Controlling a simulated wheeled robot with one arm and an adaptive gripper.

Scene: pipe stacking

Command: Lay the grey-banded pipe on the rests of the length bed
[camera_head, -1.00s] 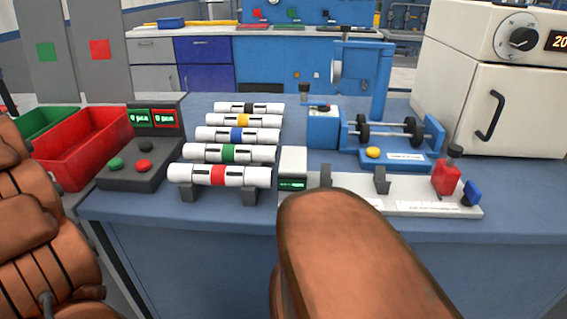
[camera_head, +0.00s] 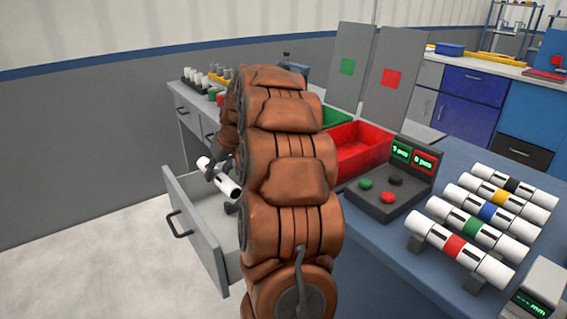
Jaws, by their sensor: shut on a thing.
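A white pipe (camera_head: 228,187) is in my gripper (camera_head: 214,171), above the open drawer (camera_head: 203,238) at the left. It lies tilted, its left end higher than its right. My dark fingers cover its middle, so I cannot make out a grey band. My gripper is shut on it. A small white piece shows just below it in the drawer, partly behind my arm. Of the length bed, only the display box (camera_head: 540,291) with a green readout shows at the bottom right corner; its rests are out of view.
My brown arm hides the middle. A rack (camera_head: 472,252) holds several banded pipes at the right. A control box (camera_head: 388,183) with buttons stands beside a red bin (camera_head: 357,152) and a green bin (camera_head: 333,117). More small parts stand on the bench at the back left.

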